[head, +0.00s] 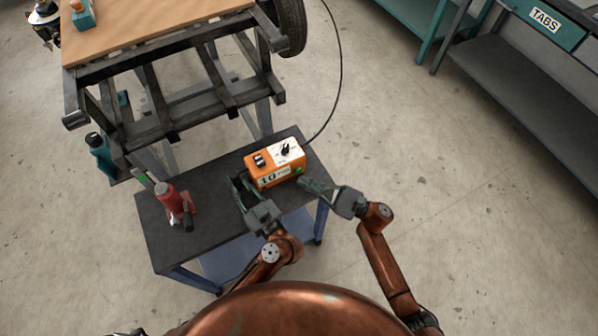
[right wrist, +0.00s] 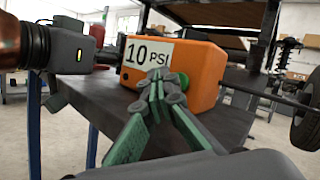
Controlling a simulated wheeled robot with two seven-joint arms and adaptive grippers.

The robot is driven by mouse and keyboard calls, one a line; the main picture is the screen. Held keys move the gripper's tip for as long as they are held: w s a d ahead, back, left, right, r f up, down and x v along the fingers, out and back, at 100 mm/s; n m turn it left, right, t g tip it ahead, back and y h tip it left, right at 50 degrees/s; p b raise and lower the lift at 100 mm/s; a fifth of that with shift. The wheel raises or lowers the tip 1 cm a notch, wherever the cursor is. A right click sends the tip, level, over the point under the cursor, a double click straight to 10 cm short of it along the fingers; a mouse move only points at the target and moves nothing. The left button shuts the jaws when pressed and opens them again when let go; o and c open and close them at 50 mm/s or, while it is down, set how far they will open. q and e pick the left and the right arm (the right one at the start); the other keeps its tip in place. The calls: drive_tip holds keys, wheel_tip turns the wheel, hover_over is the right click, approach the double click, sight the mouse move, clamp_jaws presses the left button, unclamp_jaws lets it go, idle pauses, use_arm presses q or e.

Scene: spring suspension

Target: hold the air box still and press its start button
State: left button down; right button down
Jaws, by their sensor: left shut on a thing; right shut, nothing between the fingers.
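The orange air box (head: 262,180) sits on the dark cart top, with a white panel and black knob on top. It also shows in the right wrist view (right wrist: 207,68), where its label reads 10 PSI. A small green button (head: 298,170) is on its near face, toward the right end. My left gripper (head: 241,185) is at the box's left end, shut on the box. My right gripper (head: 303,181) is shut and empty, its tips close to the near face by the button. In the right wrist view its joined fingertips (right wrist: 160,92) cover part of the box; contact is unclear.
A black hose (head: 338,75) runs from behind the box. A metal-framed bench (head: 150,65) stands behind the cart.

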sight(313, 197)
drive_tip(key=shift+s+d, duration=0.4)
drive_tip(key=shift+s, duration=0.3)
drive_tip(key=shift+s+d, duration=0.45)
drive_tip(key=shift+s, duration=0.2)
drive_tip(key=shift+s+d, duration=0.4)
drive_tip(key=shift+s, duration=0.3)
drive_tip(key=shift+s+a+f+m, duration=0.1)
drive_tip(key=shift+f+m, duration=0.1)
drive_tip(key=shift+m, duration=0.1)
drive_tip(key=s+d+r+m+t+h, duration=0.1)
drive_tip(key=s+d+m+t+h, duration=0.3)
drive_tip(key=s+m+t+h, duration=0.3)
drive_tip(key=m+t+h, duration=0.2)
drive_tip(key=m+h, duration=0.2)
drive_tip(key=m, duration=0.2)
drive_tip(key=shift+r+m, duration=0.15)
drive_tip(key=shift+m, duration=0.15)
drive_tip(key=x, duration=1.4)
drive_tip(key=shift+w+d, duration=0.1)
drive_tip(key=shift+w, duration=0.05)
